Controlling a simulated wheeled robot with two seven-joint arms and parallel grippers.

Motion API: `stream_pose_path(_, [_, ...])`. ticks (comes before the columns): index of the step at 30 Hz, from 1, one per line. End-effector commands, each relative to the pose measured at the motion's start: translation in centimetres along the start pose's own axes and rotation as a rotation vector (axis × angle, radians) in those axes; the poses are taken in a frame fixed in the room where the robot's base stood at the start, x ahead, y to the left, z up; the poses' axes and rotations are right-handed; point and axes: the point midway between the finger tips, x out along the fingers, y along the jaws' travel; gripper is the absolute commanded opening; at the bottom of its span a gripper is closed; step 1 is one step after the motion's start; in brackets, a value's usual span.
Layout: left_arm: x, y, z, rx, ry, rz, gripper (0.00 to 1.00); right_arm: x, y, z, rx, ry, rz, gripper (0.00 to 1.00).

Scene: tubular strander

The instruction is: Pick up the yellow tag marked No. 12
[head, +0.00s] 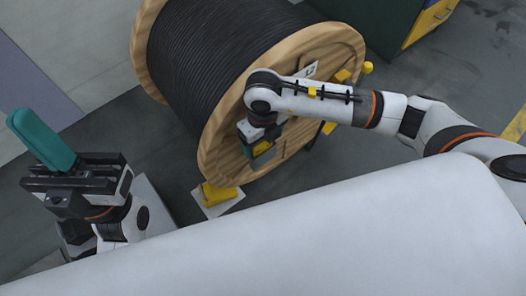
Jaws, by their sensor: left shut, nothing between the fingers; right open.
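A large wooden reel (215,150) wound with black cable stands in the middle of the head view. My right gripper (261,150) hangs in front of the reel's near flange, and its jaws are open. A small yellow patch shows at its teal fingers; I cannot tell whether this is the No. 12 tag or whether it touches the fingers. No number is legible on any yellow piece. My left gripper (42,140) is at the far left, apart from the reel, with its teal fingers shut together and empty.
A yellow wedge (219,194) on a pale plate sits at the reel's foot. Yellow pieces (367,68) and a white card (309,70) show by the flange, partly behind my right arm. A green and yellow cabinet (430,22) stands at the upper right.

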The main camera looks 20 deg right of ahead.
Motion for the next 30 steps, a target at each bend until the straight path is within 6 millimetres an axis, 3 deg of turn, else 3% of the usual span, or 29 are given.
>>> stream_pose_path(2, [-0.6,0.0,-0.1,0.0,0.001,0.0,0.0,1.1,0.0,0.0,0.0,-0.001,0.0,0.85])
stream_pose_path(9, [-0.5,0.0,-0.1,0.0,0.002,0.0,0.0,1.2,0.0,0.0,-0.001,0.001,0.0,0.85])
stream_pose_path(20, [-0.5,0.0,-0.1,-0.001,0.003,0.0,0.0,1.1,0.0,0.0,-0.001,0.001,0.0,0.27])
stream_pose_path(26, [-0.4,0.0,-0.1,0.0,0.002,0.0,0.0,1.1,0.0,0.0,-0.001,0.001,0.0,0.27])
stream_pose_path(30, [0.2,0.0,0.0,0.0,0.003,0.0,0.0,-0.1,0.0,-0.1,-0.001,0.002,0.0,0.27])
